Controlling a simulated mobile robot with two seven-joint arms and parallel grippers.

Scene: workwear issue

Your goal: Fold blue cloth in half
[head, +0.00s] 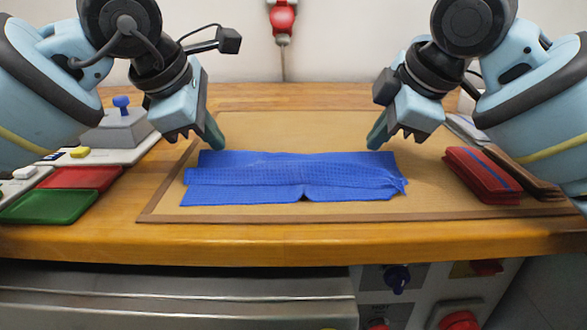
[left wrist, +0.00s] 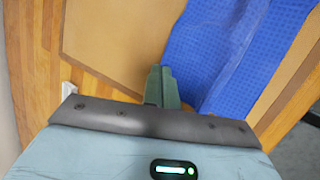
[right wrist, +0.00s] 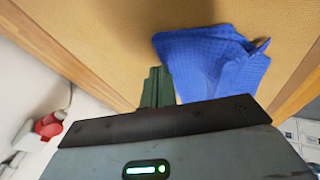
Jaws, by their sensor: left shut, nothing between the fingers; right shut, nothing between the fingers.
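The blue cloth (head: 290,178) lies on the tan mat (head: 440,205) as a wide strip with layered, uneven front edges. Its right end is rumpled, and a small notch shows in the front edge. It also shows in the left wrist view (left wrist: 225,50) and the right wrist view (right wrist: 215,60). My left gripper (head: 218,146) is shut and empty at the cloth's back left corner; it also shows in the left wrist view (left wrist: 162,78). My right gripper (head: 374,146) is shut and empty at the back right edge; it also shows in the right wrist view (right wrist: 158,75). Whether the fingertips touch the cloth is unclear.
Red (head: 82,178) and green (head: 50,206) trays stand left of the mat, with a grey box with a blue knob (head: 122,104) behind. A folded red cloth (head: 480,174) and a brown item (head: 522,175) lie at the right. The mat before the cloth is clear.

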